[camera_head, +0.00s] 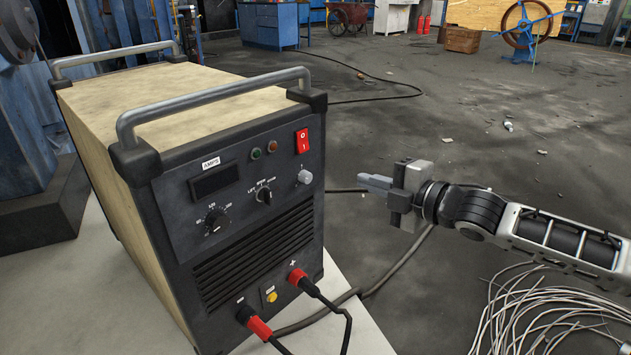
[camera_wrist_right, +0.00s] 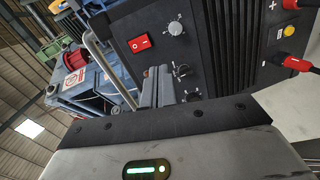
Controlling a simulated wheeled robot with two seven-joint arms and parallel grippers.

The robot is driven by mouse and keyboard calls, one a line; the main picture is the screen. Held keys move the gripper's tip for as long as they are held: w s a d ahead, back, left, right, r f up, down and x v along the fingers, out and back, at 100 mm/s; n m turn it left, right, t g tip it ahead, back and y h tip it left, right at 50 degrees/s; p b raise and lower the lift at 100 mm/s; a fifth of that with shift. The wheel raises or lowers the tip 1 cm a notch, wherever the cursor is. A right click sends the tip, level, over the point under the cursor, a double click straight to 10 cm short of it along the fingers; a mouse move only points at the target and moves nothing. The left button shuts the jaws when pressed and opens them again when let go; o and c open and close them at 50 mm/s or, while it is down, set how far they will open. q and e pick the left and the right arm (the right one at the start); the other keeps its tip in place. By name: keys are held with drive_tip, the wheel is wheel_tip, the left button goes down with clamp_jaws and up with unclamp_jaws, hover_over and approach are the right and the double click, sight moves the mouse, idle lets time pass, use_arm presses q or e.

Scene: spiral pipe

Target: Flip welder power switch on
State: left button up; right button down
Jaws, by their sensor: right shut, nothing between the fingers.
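The welder (camera_head: 190,200) is a dark box with a beige top and two grey handles, standing on a pale surface at the left of the head view. Its red power switch (camera_head: 302,140), marked 0 and 1, sits at the upper right of the front panel. The switch also shows in the right wrist view (camera_wrist_right: 139,43), beside a grey knob. Which way the switch is set is too small to tell. My right gripper (camera_head: 362,182) is shut and empty, to the right of the welder's front and a little below the switch, apart from it. My left gripper is not in view.
Red-ended cables (camera_head: 305,284) plug into the lower front panel and hang below it. A coil of pale wire (camera_head: 535,315) lies under my right arm. Beyond is open dark floor (camera_head: 480,120) with small debris; a wooden crate (camera_head: 462,40) stands far back.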

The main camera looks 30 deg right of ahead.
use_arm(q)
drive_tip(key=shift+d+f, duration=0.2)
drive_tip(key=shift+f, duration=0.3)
use_arm(e)
drive_tip(key=shift+w+d+r+n, duration=0.15)
drive_tip(key=shift+w+r+n, duration=0.15)
drive_tip(key=shift+r+n, duration=0.25)
drive_tip(key=shift+w+d+r+n, duration=0.1)
drive_tip(key=shift+w+r+n, duration=0.2)
drive_tip(key=shift+r, duration=0.35)
use_arm(q)
drive_tip(key=shift+b, duration=0.3)
use_arm(e)
drive_tip(key=shift+w, duration=0.1)
drive_tip(key=b, duration=0.2)
approach(305, 148)
drive_tip(key=x, duration=0.6)
drive_tip(key=shift+f, duration=0.15)
drive_tip(key=shift+w+a, duration=0.15)
drive_tip(key=shift+w, duration=0.25)
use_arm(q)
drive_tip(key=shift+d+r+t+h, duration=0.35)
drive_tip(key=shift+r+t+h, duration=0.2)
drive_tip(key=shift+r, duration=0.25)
